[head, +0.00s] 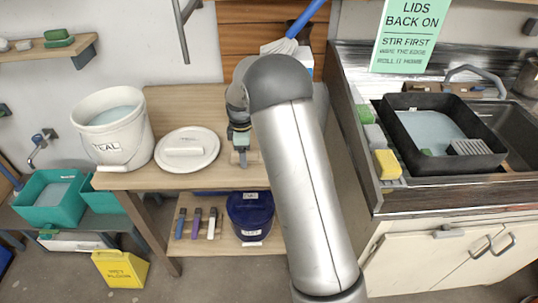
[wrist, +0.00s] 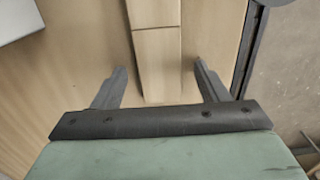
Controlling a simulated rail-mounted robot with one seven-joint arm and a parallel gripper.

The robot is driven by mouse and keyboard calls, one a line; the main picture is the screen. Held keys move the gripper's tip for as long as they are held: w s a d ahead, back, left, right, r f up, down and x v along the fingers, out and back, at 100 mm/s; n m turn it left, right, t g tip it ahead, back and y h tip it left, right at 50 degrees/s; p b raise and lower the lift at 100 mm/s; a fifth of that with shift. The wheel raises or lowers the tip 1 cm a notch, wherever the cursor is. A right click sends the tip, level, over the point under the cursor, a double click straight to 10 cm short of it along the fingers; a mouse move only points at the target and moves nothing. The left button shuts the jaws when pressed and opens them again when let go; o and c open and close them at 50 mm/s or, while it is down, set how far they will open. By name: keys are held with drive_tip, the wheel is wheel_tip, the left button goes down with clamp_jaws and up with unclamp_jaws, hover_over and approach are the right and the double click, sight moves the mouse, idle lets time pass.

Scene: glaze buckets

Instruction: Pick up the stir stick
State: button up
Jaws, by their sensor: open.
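My gripper (wrist: 160,67) is open, with one finger on each side of a pale wooden piece (wrist: 155,50), which looks like the stir stick. The piece runs from the top edge of the wrist view down between the fingers, with visible gaps on both sides. In the head view my gripper (head: 241,156) points down over the wooden table, right of the white lid. My arm hides much of the area behind it, and the stick is not clear there.
A white bucket (head: 108,140) labelled TEAL and a white lid (head: 187,150) stand left of my gripper. A lidded blue bucket (head: 250,213) and several brushes sit on the lower shelf. The sink counter (head: 385,205) is to the right. A yellow sign (head: 120,268) stands on the floor.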

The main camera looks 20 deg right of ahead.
drive_tip(key=shift+f, duration=0.1)
drive_tip(key=shift+c, duration=0.4)
drive_tip(key=c, duration=1.2)
